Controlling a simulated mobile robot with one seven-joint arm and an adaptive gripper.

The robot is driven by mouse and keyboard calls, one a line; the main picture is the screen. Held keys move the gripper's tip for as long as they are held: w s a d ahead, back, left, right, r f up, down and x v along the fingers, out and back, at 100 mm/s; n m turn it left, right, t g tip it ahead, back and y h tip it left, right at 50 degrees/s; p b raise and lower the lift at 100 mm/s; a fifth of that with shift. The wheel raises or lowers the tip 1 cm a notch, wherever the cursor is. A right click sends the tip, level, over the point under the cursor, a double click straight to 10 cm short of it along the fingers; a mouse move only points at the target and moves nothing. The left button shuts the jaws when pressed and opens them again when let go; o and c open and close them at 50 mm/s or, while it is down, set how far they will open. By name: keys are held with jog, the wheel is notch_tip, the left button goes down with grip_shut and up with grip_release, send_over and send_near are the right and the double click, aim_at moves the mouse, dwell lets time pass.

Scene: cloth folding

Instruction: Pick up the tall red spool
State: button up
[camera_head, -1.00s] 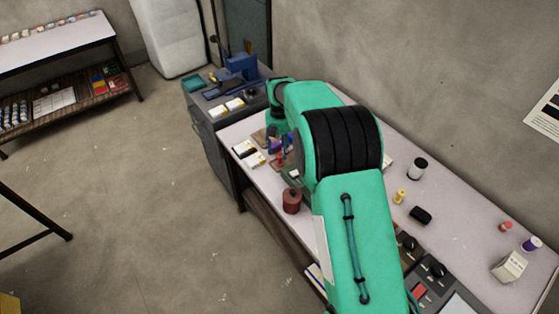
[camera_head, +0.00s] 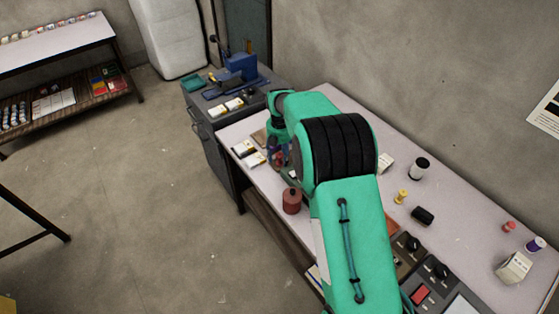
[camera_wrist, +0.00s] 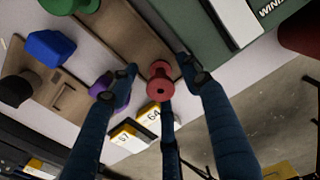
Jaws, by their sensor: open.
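The red spool (camera_wrist: 160,82) shows in the wrist view, seen from above with its round flange towards me. My gripper (camera_wrist: 161,88) is open, with its dark blue fingers spread around the spool. I see no clear grip on it, and whether any finger touches it I cannot tell. In the head view my gripper (camera_head: 278,152) is low over the far left part of the table, and the spool there is mostly hidden by the fingers.
A purple spool (camera_wrist: 108,92) is close beside the left finger. A blue block (camera_wrist: 50,47) and a green spool (camera_wrist: 68,5) lie further left. Yellow-and-white boxes (camera_wrist: 130,135) are near the lower finger. A dark red canister (camera_head: 292,202) stands at the table's front edge.

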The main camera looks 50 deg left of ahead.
aim_at(280, 155)
dwell(0.4)
jog(key=c, duration=1.1)
jog(key=shift+r+p, duration=1.25)
jog(key=shift+r, duration=3.75)
